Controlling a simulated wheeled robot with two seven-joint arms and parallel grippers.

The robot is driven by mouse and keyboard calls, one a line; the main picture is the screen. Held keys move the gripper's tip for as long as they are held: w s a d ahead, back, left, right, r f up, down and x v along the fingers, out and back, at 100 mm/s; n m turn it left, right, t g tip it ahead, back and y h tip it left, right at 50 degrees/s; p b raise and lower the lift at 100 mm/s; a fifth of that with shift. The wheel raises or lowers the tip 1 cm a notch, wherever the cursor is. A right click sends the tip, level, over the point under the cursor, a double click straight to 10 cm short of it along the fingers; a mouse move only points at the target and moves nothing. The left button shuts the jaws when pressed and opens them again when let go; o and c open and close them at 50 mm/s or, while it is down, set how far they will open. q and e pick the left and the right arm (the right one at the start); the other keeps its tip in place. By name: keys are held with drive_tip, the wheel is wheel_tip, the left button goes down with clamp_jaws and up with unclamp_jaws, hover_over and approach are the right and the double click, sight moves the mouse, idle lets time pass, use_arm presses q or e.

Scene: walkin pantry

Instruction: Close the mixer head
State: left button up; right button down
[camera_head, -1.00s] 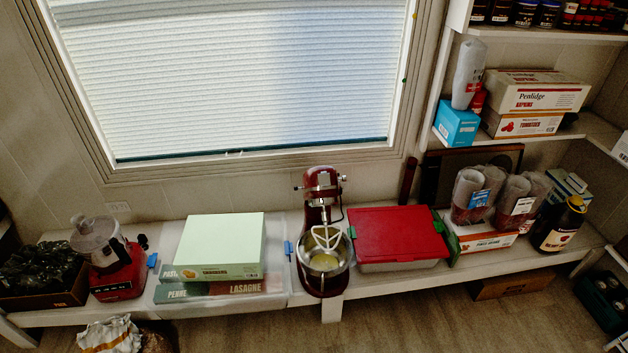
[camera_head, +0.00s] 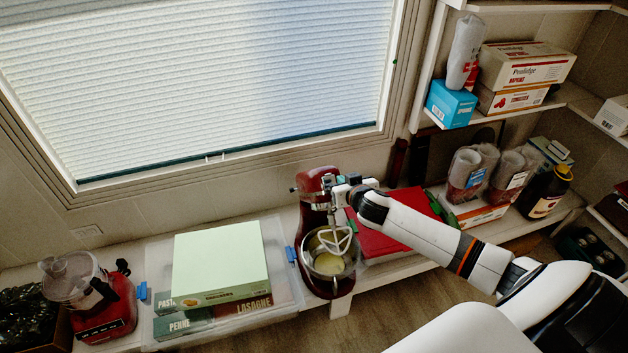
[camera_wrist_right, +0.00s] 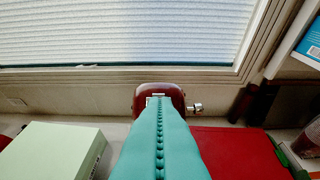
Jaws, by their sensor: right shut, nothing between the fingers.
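The red stand mixer (camera_head: 316,182) stands on the low shelf below the window. Its head is tilted up, with the white flat beater (camera_head: 332,241) hanging over the metal bowl (camera_head: 314,265), which has something yellowish inside. My right gripper (camera_head: 340,192) is at the raised head, coming from the right; whether it touches cannot be told. In the right wrist view its teal fingers (camera_wrist_right: 158,105) are shut together and empty, pointing at the dark red mixer head (camera_wrist_right: 150,91), which they partly hide. My left gripper is not in view.
A red-lidded container (camera_head: 385,240) sits right of the mixer, partly behind my right arm. A pale green box (camera_head: 220,262) lies on pasta boxes in a clear bin to the left. A red food processor (camera_head: 100,310) stands farther left. The window blind (camera_head: 220,80) is behind.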

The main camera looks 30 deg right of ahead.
sight(331, 182)
drive_tip(key=x, duration=0.9)
drive_tip(key=shift+w+d+f+b, duration=0.1)
drive_tip(key=shift+d+b, duration=0.1)
drive_tip(key=shift+b, duration=0.15)
drive_tip(key=shift+s+a+f, duration=0.2)
drive_tip(key=shift+s+f, duration=0.5)
drive_tip(key=shift+f, duration=0.3)
drive_tip(key=shift+s+a+f, duration=0.15)
drive_tip(key=shift+s+f, duration=0.35)
drive_tip(key=shift+s, duration=0.1)
